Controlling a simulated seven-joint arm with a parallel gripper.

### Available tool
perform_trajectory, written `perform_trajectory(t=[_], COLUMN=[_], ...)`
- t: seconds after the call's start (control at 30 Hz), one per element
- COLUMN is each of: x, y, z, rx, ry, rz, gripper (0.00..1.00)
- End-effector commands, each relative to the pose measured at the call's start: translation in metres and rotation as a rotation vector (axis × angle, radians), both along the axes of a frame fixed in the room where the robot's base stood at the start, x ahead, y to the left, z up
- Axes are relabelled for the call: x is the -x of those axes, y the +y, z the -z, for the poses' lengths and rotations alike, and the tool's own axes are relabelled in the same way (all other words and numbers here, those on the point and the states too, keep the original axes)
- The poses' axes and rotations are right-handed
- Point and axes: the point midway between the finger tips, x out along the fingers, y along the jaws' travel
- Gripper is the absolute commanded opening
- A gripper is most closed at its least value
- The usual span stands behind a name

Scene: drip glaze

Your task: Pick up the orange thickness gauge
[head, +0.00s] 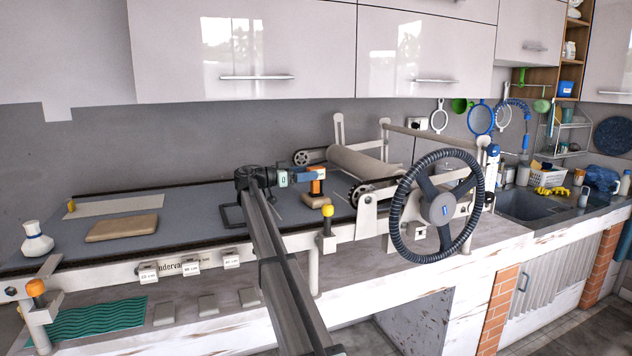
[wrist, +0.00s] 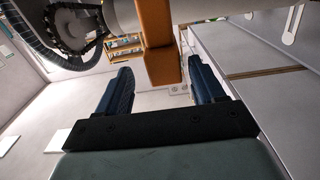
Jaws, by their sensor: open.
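The orange thickness gauge (head: 316,187) stands upright on the slab roller bed, over a small tan piece (head: 317,201). My gripper (head: 318,174) reaches in from the left, level with the gauge's upper part. In the wrist view the gauge (wrist: 157,45) appears as an orange upright post in the gap between my two dark blue fingers (wrist: 162,82). The fingers are spread, with visible space on both sides of the post. Whether the post is fully between the fingertips or just beyond them I cannot tell.
The roller (head: 362,166) and large spoked wheel (head: 437,208) stand to the right. A tan clay slab (head: 122,228) and a white bottle (head: 37,240) lie or stand on the left of the bed. A yellow-topped post (head: 327,220) rises near the gauge.

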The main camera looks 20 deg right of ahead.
Motion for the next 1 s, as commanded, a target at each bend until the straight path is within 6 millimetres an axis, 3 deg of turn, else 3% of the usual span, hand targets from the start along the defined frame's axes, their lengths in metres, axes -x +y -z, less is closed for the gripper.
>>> perform_trajectory(t=[0.27, 0.63, 0.9, 1.0], x=[-0.002, -0.005, -0.006, -0.005], y=[-0.015, -0.057, -0.059, -0.059], z=[-0.003, -0.011, -0.011, -0.011], rx=[-0.001, -0.001, -0.001, -0.001], ry=[0.0, 0.0, 0.0, 0.0], rz=[0.0, 0.001, -0.001, -0.001], gripper=[0.68, 0.68, 0.67, 0.58])
